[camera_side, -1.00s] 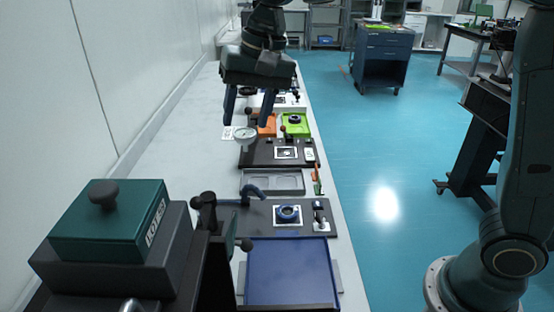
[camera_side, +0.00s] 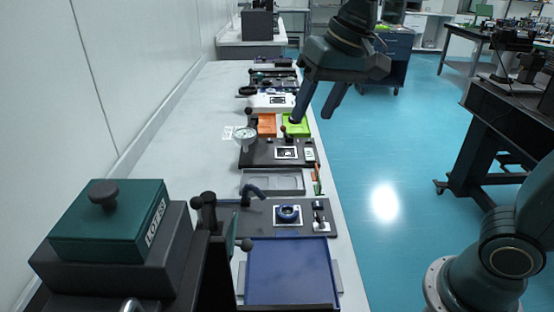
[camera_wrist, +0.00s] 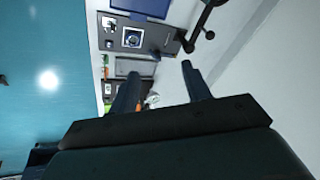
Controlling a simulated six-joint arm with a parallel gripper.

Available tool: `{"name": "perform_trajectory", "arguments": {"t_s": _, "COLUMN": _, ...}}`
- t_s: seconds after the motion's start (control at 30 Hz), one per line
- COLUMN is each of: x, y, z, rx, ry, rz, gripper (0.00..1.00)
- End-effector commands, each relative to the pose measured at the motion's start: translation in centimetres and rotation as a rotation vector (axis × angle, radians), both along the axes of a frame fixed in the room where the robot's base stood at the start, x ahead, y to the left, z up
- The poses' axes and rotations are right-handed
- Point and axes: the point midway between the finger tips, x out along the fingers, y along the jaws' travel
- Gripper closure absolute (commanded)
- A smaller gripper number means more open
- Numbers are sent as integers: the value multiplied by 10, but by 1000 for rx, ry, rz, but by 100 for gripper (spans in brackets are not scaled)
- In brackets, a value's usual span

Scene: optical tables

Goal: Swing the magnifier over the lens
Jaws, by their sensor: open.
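My gripper (camera_side: 312,116) is open and empty, high over the table's right edge in the side view. Its two fingers also show apart in the wrist view (camera_wrist: 160,69). A pale round disc with a dark rim (camera_side: 245,137) stands at the left of a dark base plate. A black ring (camera_side: 246,90) sits beside a white base farther back. I cannot tell which of these is the magnifier. A blue ring (camera_side: 288,213), perhaps a lens mount, sits on a white square of a nearer dark plate (camera_side: 258,222). It also shows in the wrist view (camera_wrist: 133,37). No contact shows.
A blue tray (camera_side: 290,272), a grey tray (camera_side: 273,182), an orange tray (camera_side: 266,124) and a green tray (camera_side: 296,128) line the table. A dark knobbed post (camera_side: 207,212) rises near the front.

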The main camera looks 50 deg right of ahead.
Motion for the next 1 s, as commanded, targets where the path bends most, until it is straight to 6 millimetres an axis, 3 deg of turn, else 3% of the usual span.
{"name": "perform_trajectory", "arguments": {"t_s": 0.33, "x": -28, "y": -16, "z": -2, "rx": -29, "ry": -37, "rz": 38, "gripper": 52}}
{"name": "perform_trajectory", "arguments": {"t_s": 1.0, "x": -38, "y": -22, "z": -4, "rx": -41, "ry": -50, "rz": 52, "gripper": 52}}
